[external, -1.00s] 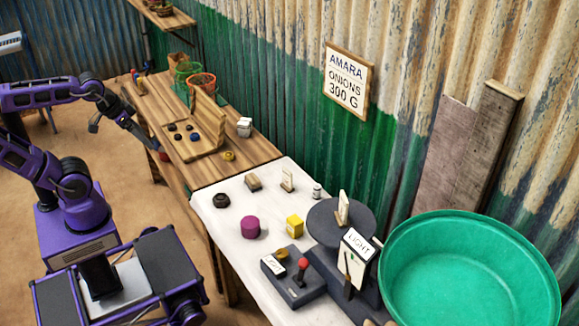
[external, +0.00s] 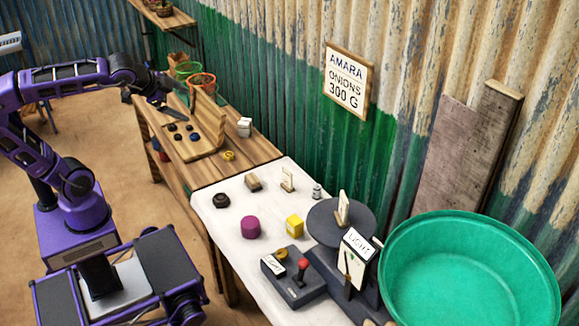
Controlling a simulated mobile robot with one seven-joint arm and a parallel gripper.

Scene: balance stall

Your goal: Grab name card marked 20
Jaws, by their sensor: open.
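No number 20 is legible on any card in this view. A small upright card (external: 288,180) stands in a holder on the white tabletop. Another pale card (external: 342,209) stands on the dark round plate (external: 325,232). White blocks or cards (external: 244,127) stand at the wooden table's right edge, their markings too small to read. My gripper (external: 187,110) is open above the wooden tray with the upright back board, at the far left, well away from the cards on the white top. Nothing shows between its fingers.
The wooden tray (external: 196,153) holds several dark round pieces.

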